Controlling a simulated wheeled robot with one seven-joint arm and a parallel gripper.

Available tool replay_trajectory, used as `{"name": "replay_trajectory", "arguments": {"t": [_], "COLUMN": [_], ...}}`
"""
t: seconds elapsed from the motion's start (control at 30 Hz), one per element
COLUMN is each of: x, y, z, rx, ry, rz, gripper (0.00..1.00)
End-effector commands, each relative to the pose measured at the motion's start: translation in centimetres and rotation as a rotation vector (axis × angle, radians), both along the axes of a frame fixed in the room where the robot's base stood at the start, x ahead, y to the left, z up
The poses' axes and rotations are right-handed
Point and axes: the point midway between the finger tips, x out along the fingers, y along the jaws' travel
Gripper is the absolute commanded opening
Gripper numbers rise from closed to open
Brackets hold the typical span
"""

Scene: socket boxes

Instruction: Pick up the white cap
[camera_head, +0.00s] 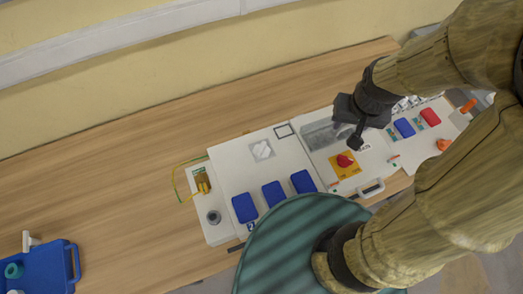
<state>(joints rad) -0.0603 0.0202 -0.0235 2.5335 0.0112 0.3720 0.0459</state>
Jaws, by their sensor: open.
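I cannot tell for certain which white item is the cap. A small whitish square piece (262,151) lies on the white socket box (232,172) in the middle of the view. A white upright piece (30,241) shows at the blue tray (68,268) at the lower left. My gripper (346,126) is open, with dark fingers, over the right part of the box, near a grey recess (322,135). It is to the right of the whitish square piece and apart from it. I see nothing between the fingers.
Blue socket covers (273,194) line the box's front edge. A red knob on a yellow plate (344,161) is below my gripper. A teal roll (13,271) sits in the tray. The wooden table (110,180) is clear left of the box. A wall runs behind.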

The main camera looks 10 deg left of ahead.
Motion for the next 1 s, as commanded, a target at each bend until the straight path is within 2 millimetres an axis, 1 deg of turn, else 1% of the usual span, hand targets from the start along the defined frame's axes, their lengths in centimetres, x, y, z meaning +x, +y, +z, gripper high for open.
{"name": "replay_trajectory", "arguments": {"t": [0.03,0.17,0.4,0.57,0.6,0.7,0.8,0.9,1.0], "x": [0.4,1.4,2.6,2.6,2.4,2.0,1.6,1.4,1.4], "y": [1.0,3.8,10.3,15.0,16.2,18.8,20.5,21.1,21.2], "z": [-0.1,-0.4,-0.9,-1.3,-1.4,-1.6,-1.7,-1.7,-1.7], "rx": [0.007,0.028,0.046,0.037,0.031,0.02,0.011,0.008,0.007], "ry": [0.011,0.051,0.132,0.176,0.186,0.203,0.212,0.216,0.217], "rz": [0.001,-0.027,-0.1,-0.145,-0.157,-0.184,-0.203,-0.215,-0.22], "gripper": [0.41,0.41,0.41,0.41,0.41,0.41,0.41,0.41,0.41]}}
